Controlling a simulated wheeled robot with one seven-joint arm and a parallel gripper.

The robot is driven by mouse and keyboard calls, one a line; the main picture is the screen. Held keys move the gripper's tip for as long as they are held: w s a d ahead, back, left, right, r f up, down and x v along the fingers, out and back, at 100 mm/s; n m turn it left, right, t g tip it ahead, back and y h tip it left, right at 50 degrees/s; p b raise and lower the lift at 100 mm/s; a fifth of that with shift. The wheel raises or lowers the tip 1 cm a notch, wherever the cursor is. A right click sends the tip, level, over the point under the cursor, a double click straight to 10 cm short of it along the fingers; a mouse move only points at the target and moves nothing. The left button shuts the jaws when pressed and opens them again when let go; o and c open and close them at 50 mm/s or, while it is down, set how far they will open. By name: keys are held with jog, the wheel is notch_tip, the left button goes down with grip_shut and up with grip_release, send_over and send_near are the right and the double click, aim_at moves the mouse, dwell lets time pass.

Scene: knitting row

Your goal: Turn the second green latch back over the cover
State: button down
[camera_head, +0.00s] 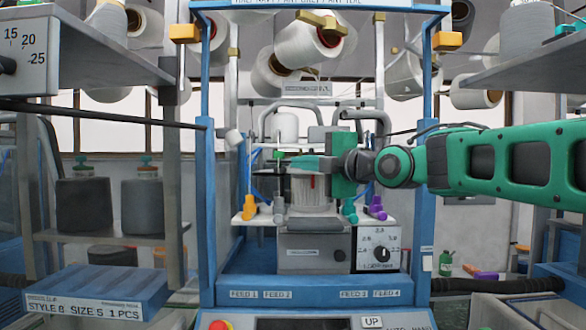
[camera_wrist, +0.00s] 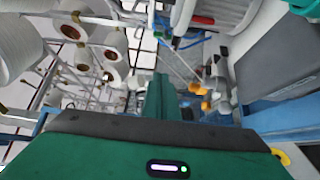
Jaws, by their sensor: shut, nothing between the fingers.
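My gripper (camera_head: 294,163) reaches in from the right in the head view, its green fingers shut and pointing left across the top of the ribbed, clear cover (camera_head: 308,193). The cover stands on the grey machine block and has a red mark on its front. A small green and black part (camera_head: 279,154), perhaps a latch, stands just left of my fingertips; whether they touch is unclear. In the wrist view my shut fingers (camera_wrist: 166,88) hold nothing, and the ribbed cover (camera_wrist: 228,14) is at the top. My gripper hides the cover's right side, so I cannot make out a second latch.
Blue frame posts (camera_head: 205,200) flank the machine. A dial panel (camera_head: 378,249) is at lower right. Yarn cones hang above.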

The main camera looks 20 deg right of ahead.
send_near(280, 162)
jog(key=w+a, duration=0.2)
jog(key=a, duration=0.3)
jog(key=d, duration=0.1)
jog(key=w+d, duration=0.1)
jog(key=d, duration=0.1)
jog(key=shift+w+r, duration=0.25)
jog(key=shift+r, duration=0.05)
jog(key=shift+w+d, duration=0.2)
jog(key=shift+d, duration=0.7)
